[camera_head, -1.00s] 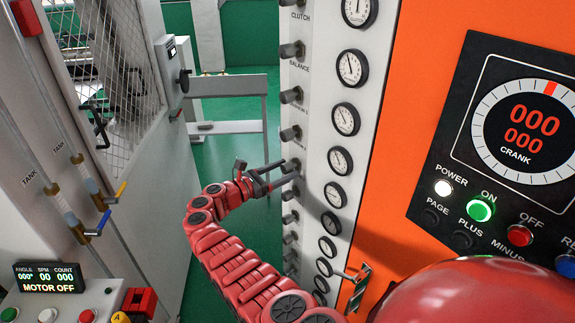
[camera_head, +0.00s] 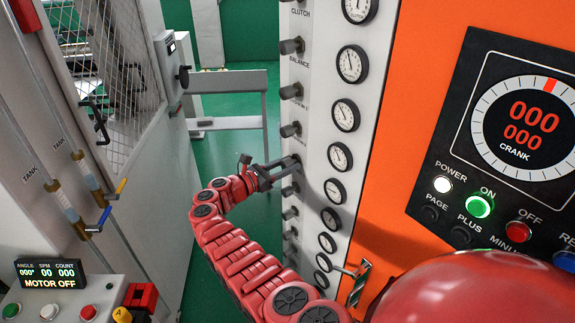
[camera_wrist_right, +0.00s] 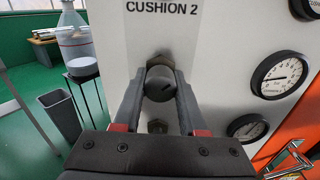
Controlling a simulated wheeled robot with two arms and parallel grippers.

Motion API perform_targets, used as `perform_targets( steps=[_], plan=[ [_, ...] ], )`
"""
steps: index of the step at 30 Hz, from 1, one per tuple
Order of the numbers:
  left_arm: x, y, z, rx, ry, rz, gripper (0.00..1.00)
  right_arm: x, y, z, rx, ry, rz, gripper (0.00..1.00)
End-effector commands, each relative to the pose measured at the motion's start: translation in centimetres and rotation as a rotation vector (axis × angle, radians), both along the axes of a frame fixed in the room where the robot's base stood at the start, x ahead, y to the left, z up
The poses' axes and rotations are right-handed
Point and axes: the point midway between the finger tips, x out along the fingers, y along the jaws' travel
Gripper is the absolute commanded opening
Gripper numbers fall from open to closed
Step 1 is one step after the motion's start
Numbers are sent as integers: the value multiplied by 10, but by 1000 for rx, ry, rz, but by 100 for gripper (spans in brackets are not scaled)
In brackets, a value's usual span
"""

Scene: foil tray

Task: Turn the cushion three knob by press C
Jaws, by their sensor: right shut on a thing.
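My right gripper (camera_head: 284,163) reaches a column of dark knobs on the pale panel. In the right wrist view its jaws (camera_wrist_right: 160,98) are shut on a dark round knob (camera_wrist_right: 160,84), one finger on each side. The label "CUSHION 2" (camera_wrist_right: 161,7) stands above this knob; no other label beside the knob can be read, and its lower surroundings are partly hidden by the gripper. My left gripper is not in view.
Several round gauges (camera_head: 344,115) run down the panel beside the knobs. An orange cabinet (camera_head: 405,150) with a black control panel (camera_head: 452,165) stands right.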

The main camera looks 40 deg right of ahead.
Motion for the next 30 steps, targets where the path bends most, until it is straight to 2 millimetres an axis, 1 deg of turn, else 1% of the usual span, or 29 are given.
perform_targets(
  steps=[8,14,20,30],
  plan=[
    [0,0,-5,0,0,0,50,0,1,-1,1,-50,1,0],
    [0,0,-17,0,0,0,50,1,1,-2,4,-172,2,0],
    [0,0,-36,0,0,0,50,2,1,-4,8,-348,3,0],
    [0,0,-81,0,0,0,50,2,1,-6,17,-673,1,0]
  ],
)
